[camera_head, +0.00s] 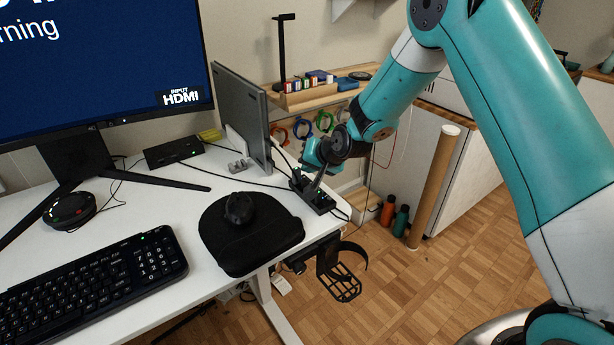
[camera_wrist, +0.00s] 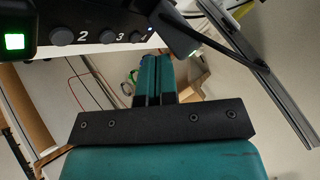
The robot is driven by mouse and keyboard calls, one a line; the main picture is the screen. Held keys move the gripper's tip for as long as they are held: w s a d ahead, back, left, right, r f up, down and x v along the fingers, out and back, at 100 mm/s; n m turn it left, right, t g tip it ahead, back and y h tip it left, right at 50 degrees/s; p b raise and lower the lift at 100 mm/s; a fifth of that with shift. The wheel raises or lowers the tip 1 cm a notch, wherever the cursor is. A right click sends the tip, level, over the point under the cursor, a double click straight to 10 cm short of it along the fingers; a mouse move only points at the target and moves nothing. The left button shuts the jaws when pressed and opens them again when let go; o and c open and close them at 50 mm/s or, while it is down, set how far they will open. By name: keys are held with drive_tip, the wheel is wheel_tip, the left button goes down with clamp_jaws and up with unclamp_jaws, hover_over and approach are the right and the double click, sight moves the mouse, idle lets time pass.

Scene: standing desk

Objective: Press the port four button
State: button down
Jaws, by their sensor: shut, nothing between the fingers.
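The black port box (camera_head: 318,198) sits at the right edge of the white desk, with cables around it. In the wrist view its front (camera_wrist: 35,43) crosses the top left, with a lit green square, several round dark buttons and the white numbers 2 and 3. A small round button (camera_wrist: 136,37) lies right of the 3, by a small bluish mark. I cannot read a 4. My gripper (camera_wrist: 154,60) is shut and empty, its teal fingertips just below the right part of this front. I cannot tell whether they touch it. In the head view my gripper (camera_head: 318,178) is at the box.
An upright grey panel (camera_head: 242,115) stands close behind the box. A mouse (camera_head: 239,208) on a black pad (camera_head: 265,240) and a keyboard (camera_head: 95,280) lie to the left. A black cup holder (camera_head: 340,285) hangs off the desk edge. A wooden shelf (camera_head: 310,97) is behind.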

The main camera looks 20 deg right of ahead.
drive_tip(key=shift+r+p, duration=2.05)
drive_tip(key=shift+r, duration=0.95)
